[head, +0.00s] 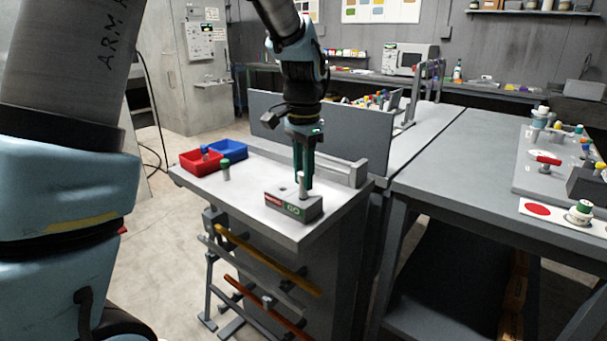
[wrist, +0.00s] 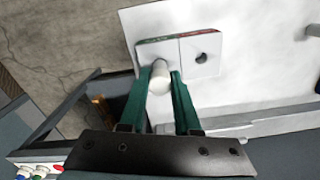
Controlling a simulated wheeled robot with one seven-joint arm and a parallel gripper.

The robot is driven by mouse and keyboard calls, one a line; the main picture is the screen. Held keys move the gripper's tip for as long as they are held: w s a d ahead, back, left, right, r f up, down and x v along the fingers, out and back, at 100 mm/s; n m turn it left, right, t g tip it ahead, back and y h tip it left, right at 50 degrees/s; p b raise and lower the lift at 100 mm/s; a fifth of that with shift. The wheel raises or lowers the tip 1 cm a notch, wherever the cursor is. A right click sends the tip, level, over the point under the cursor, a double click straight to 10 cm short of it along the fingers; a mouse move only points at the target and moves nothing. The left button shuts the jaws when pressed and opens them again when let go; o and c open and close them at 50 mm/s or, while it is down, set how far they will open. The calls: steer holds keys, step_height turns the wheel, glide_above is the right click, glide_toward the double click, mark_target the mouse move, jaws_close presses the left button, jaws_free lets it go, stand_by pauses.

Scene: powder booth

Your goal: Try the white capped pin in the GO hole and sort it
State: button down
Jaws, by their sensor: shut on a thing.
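The white capped pin (head: 302,186) is upright between the green fingers of my gripper (head: 303,179), which is shut on it. In the wrist view the white cap (wrist: 158,78) shows between the fingertips (wrist: 160,73). The pin is at the GO end of the grey gauge block (head: 285,207), which has a red label on the left and a green GO label on the right. The block's other hole (wrist: 201,58) is empty. The pin covers the GO hole, and I cannot tell how deep it sits. A red bin (head: 187,164) and a blue bin (head: 238,150) stand at the bench's back left.
A green-capped pin (head: 226,171) stands on the bench near the bins. A blue-capped pin (head: 204,152) is in the red bin. A grey upright panel (head: 345,130) runs behind the bench.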

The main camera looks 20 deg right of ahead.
steer(key=shift+f+b, duration=0.75)
steer(key=shift+f, duration=0.55)
stand_by(0.6)
steer(key=shift+r, duration=0.2)
stand_by(1.0)
steer(key=shift+r+p, duration=3.25)
steer(key=shift+r, duration=0.35)
